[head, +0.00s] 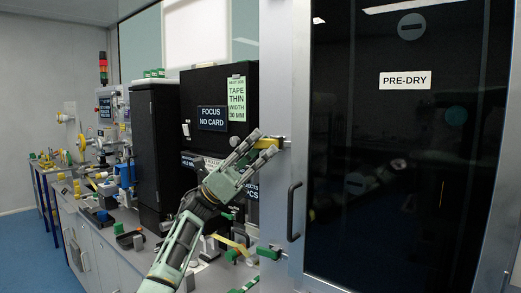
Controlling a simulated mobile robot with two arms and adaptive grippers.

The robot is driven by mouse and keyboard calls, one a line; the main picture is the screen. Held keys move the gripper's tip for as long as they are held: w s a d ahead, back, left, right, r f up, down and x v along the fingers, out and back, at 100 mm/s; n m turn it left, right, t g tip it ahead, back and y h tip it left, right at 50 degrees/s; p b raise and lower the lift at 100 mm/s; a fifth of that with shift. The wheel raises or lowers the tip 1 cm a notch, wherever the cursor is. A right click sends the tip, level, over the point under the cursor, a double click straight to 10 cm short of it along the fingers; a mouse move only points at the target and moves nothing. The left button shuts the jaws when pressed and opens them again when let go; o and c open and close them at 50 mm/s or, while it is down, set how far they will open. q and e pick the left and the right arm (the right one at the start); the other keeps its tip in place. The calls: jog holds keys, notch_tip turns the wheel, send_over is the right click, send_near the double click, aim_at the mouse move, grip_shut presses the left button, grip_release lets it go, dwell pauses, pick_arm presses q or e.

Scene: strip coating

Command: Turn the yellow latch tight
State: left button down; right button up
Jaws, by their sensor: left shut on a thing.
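The yellow latch (268,143) sits on the metal frame at the left edge of the dark PRE-DRY door (405,140). My left gripper (262,141) reaches up from below and is shut on the latch, with its fingers around the yellow part. The fingers hide some of the latch, so I cannot tell how far it is turned. A green latch (270,252) shows lower on the same frame. My right gripper is not in view.
A vertical door handle (292,212) sticks out right of my left arm. A black cabinet with a FOCUS NO CARD sign (211,118) stands behind the gripper. The counter (125,215) at left holds several small parts. Blue floor (30,245) is clear at far left.

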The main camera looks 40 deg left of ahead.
pick_arm(q)
jog(key=c, duration=1.8)
grip_release()
jog(key=shift+c, duration=0.2)
jog(key=v, duration=0.8)
